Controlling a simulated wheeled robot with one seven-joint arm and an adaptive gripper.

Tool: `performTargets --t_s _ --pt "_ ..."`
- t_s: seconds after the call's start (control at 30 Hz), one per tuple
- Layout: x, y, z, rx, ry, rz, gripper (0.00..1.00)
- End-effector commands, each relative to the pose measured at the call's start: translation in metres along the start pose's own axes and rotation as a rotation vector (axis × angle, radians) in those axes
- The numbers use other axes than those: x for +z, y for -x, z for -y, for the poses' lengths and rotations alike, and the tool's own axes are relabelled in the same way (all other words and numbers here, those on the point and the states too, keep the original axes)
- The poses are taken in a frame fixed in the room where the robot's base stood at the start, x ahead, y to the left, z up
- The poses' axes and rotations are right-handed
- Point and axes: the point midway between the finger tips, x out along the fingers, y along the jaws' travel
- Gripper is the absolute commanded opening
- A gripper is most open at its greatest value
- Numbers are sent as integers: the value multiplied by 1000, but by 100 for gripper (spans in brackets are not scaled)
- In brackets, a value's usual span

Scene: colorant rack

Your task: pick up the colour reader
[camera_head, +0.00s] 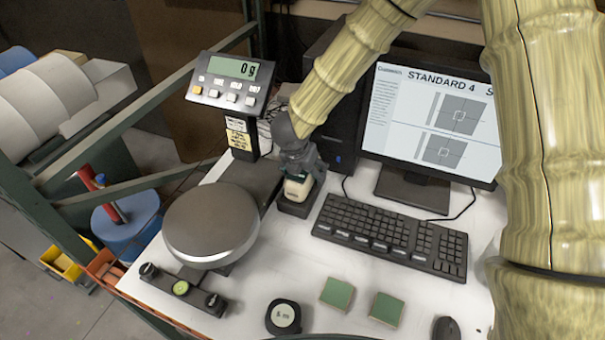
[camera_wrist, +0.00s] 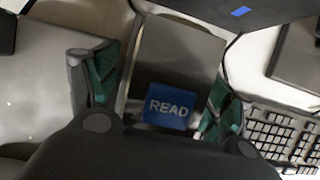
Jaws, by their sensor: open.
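The colour reader (camera_head: 297,188) is a small pale device standing in a dark base (camera_head: 292,208) between the scale and the keyboard. In the wrist view the reader (camera_wrist: 178,55) shows a grey top and a blue READ button. My gripper (camera_head: 298,172) is over the reader from above, and its links hide part of it. In the wrist view my gripper (camera_wrist: 155,95) is open, with one green-padded finger on each side of the reader. A slim gap shows beside the reader; I cannot tell whether either pad touches it.
A round-pan scale (camera_head: 210,222) with a raised display (camera_head: 231,80) stands left. A keyboard (camera_head: 392,234) and monitor (camera_head: 432,120) are right. Two green squares (camera_head: 337,293), a round black puck (camera_head: 283,317) and a mouse (camera_head: 446,328) lie in front. White tabletop is free between them.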

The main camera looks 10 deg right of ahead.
Motion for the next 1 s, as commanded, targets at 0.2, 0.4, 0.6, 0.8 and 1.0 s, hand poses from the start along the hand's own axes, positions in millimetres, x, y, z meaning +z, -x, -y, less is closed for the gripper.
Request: performTargets --t_s 0.2,0.4,0.6,0.8,1.0 --pt "0 1 0 0 -1 1 68" --pt "0 1 0 0 -1 0 31" --pt "0 1 1 0 -1 1 9" --pt "0 1 1 -1 -1 0 9" --pt "4 10 1 1 -2 1 9"
